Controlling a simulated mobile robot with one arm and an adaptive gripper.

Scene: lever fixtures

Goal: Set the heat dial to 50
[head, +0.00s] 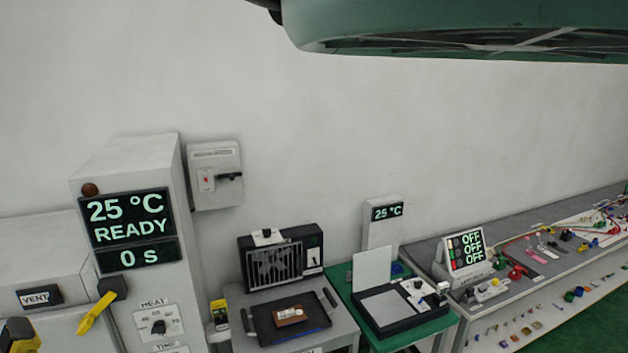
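The heat dial (158,327) is a small black knob on a white plate marked HEAT, low on the front of a tall pale cabinet (150,240). Numbers curve around the knob, but they are small, and I cannot tell which one it points to. The display (128,220) above reads 25 °C, READY, and a smaller display (137,254) reads 0 s. A TIME label (168,347) shows below the dial, cut by the frame's bottom edge. My gripper is not recognisable in the head view.
A yellow lever (97,312) sticks out left of the dial. A yellow and black part (18,335) is cut off at the lower left. A wall switch box (215,175), a fan unit (275,258) and a cluttered bench (540,260) stand to the right.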

